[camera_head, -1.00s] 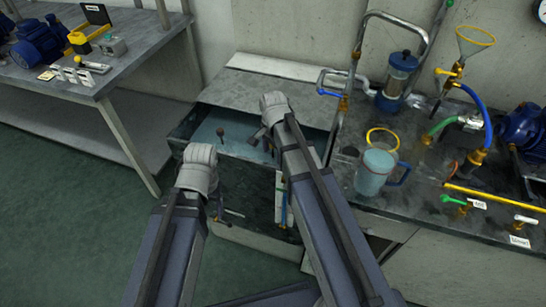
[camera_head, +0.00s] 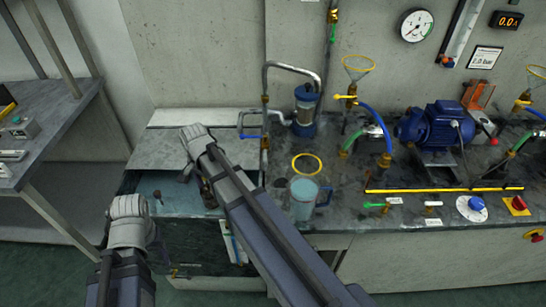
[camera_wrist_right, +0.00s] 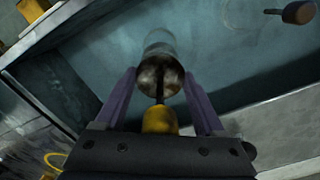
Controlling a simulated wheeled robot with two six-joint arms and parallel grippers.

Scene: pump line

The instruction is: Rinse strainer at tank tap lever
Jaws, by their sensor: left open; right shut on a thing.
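The tank (camera_head: 160,205) is an open trough of teal water at the left end of the bench. The tap (camera_head: 264,130) is a pipe with a blue lever (camera_head: 250,137) at the tank's right back edge. My right gripper (camera_head: 207,190) is over the right part of the tank. In the right wrist view its fingers (camera_wrist_right: 160,95) are shut on the strainer (camera_wrist_right: 158,65), a grey metallic cylinder with a yellow end towards the palm.
A jug of water (camera_head: 303,197) and a yellow ring (camera_head: 307,164) are right of the tank. Behind stands a blue-capped glass filter (camera_head: 305,108). A blue pump (camera_head: 435,125) and hoses fill the right.

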